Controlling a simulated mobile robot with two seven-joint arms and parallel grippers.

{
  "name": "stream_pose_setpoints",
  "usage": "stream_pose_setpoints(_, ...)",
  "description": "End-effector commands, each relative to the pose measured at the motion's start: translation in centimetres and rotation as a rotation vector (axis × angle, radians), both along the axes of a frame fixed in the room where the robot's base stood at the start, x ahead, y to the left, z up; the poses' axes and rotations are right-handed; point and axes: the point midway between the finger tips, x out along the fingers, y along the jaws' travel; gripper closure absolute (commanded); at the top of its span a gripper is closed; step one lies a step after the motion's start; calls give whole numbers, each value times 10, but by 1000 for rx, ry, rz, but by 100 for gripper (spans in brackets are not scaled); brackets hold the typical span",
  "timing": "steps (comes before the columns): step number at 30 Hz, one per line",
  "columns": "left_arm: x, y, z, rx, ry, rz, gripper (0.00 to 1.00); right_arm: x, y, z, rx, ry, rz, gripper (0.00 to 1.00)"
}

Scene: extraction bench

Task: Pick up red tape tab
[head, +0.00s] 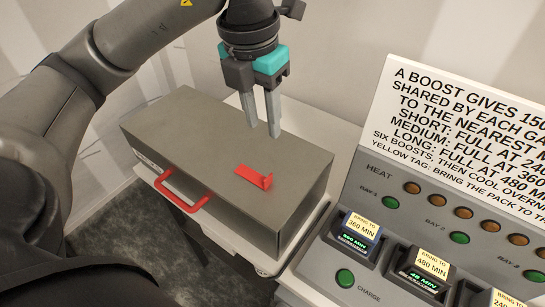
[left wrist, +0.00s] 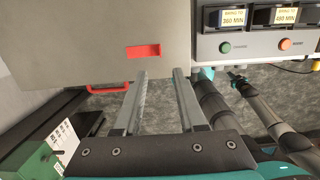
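The red tape tab (head: 250,177) lies on the lid of a grey-brown case (head: 205,125), with one end standing up. It also shows in the left wrist view (left wrist: 142,51), as a red strip just beyond my fingers. My left gripper (head: 263,129) points down above the case lid, behind the tab in the head view and apart from it. Its two fingers (left wrist: 160,74) are spread with nothing between them. In the left wrist view, dark and teal links that look like my right arm reach up at the right; I cannot make out the fingers there.
The case has a red handle (head: 182,190) on its front and sits on a white stand (head: 265,263). At the right is a grey control panel (head: 425,205) with buttons, slotted packs and a printed sign (head: 470,90). The lid around the tab is clear.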

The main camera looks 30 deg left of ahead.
Motion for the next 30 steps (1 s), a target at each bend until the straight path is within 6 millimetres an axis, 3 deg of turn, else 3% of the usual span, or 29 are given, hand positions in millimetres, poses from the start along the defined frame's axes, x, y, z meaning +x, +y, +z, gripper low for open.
stream_pose_setpoints(5, 1, 1, -13, 6, 3, 4, 60, -25, -1, -5, -2, 37, -1, 100)
stream_pose_setpoints(10, 3, 1, -44, 5, 8, 4, 60, -45, -2, -11, -5, 71, -1, 100)
stream_pose_setpoints(18, 9, 0, -91, 4, 4, 1, 60, -38, -2, -13, -5, 60, -1, 100)
stream_pose_setpoints(25, 10, 0, -106, 4, 3, 1, 60, -29, -1, -13, -3, 42, -1, 100)
stream_pose_setpoints(30, 7, -1, -131, 4, 6, 1, 60, -29, -2, -10, -3, 42, -2, 100)
